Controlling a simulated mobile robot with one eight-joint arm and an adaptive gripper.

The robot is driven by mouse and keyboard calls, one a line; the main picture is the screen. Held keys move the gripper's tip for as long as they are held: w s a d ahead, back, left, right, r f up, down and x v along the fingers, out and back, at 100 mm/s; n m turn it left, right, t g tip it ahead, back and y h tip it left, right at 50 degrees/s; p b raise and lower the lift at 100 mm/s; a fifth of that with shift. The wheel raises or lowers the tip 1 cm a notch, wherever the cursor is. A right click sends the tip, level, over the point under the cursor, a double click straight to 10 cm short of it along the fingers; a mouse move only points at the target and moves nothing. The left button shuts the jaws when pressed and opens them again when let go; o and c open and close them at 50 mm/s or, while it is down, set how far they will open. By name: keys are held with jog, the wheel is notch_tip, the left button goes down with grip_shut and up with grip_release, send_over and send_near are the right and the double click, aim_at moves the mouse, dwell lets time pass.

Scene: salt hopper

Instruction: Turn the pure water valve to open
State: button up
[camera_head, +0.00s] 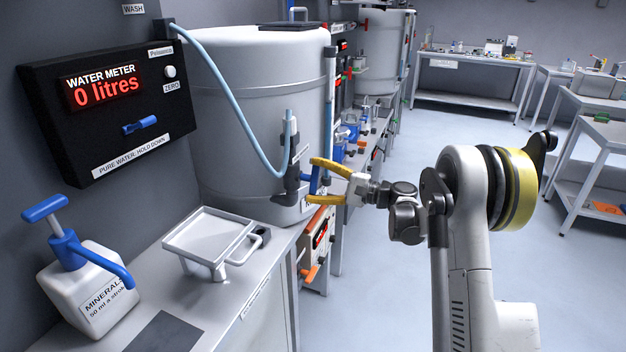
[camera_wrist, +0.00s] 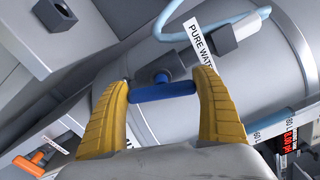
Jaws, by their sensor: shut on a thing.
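The pure water valve is on the lower side of the large grey tank (camera_head: 255,105). Its dark body (camera_head: 290,188) has a light blue hose joined to it. Its blue handle (camera_head: 315,181) lies between the yellow fingers of my gripper (camera_head: 311,180). In the wrist view the blue handle (camera_wrist: 165,92) is a bar across the space between both fingers (camera_wrist: 160,80), and a partly hidden label reading "PURE WAT" (camera_wrist: 198,45) is beside it. My gripper is shut on the handle, one finger at each end.
A black water meter panel (camera_head: 105,108) reads 0 litres and has a blue lever. A white minerals bottle (camera_head: 90,290) with a blue pump and a grey tray stand (camera_head: 205,235) are on the bench at left. Open floor (camera_head: 400,270) lies at right.

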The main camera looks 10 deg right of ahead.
jog(key=shift+f+n, duration=0.2)
jog(key=shift+n, duration=1.5)
jog(key=o, duration=1.1)
jog(key=shift+s, duration=0.1)
jog(key=shift+o, duration=0.2)
jog(key=v, duration=1.2)
jog(key=shift+d, duration=0.1)
